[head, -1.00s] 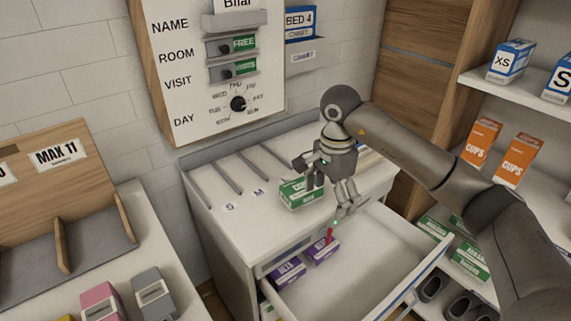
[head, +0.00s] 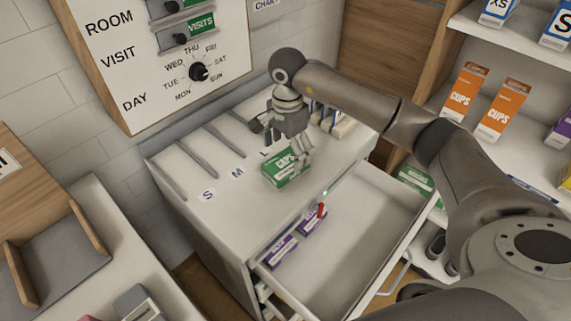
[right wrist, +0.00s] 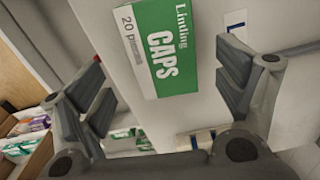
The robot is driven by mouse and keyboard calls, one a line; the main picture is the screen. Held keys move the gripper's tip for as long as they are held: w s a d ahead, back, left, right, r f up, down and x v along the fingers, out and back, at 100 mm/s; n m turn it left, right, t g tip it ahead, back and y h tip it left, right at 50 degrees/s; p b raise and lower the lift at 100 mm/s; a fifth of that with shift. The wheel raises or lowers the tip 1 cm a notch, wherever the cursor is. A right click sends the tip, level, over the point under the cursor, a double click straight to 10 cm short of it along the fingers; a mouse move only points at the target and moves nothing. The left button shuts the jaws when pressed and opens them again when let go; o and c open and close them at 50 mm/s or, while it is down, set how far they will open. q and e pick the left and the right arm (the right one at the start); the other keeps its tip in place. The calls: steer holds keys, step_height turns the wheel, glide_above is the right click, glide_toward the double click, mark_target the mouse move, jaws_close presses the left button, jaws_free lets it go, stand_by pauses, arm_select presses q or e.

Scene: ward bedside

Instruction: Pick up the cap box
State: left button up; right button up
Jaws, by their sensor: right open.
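The cap box (head: 278,172) is a green and white carton on top of the white cabinet (head: 225,215), behind the open drawer. In the right wrist view its green face (right wrist: 167,50) reads "CAPS" and lies ahead of the jaws, between their two sides. My right gripper (head: 288,146) is open and hangs just above and beside the box, hiding part of its right end. Its spread fingers also show in the right wrist view (right wrist: 168,88), with nothing between the pads. My left gripper is not in view.
The open drawer (head: 345,245) holds two purple boxes (head: 280,250) and a small red part (head: 321,210). Grey dividers (head: 225,140) stand on the cabinet top. Orange cups boxes (head: 465,92) stand on the right shelf. A wall board (head: 150,60) rises behind.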

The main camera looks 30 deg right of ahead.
mark_target(286, 161)
step_height(286, 161, down, 4)
steer(key=shift+a+f+p, duration=0.1)
steer(key=shift+a+p, duration=0.05)
steer(key=shift+p, duration=1)
steer(key=shift+w+f, duration=0.1)
steer(key=shift+f, duration=0.35)
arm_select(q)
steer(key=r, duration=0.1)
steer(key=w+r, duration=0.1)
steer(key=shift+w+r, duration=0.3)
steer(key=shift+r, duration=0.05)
arm_select(e)
steer(key=shift+c, duration=0.3)
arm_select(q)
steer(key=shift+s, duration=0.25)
arm_select(e)
steer(key=c, duration=1.1)
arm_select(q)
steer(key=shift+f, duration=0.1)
arm_select(e)
steer(key=shift+r, duration=0.1)
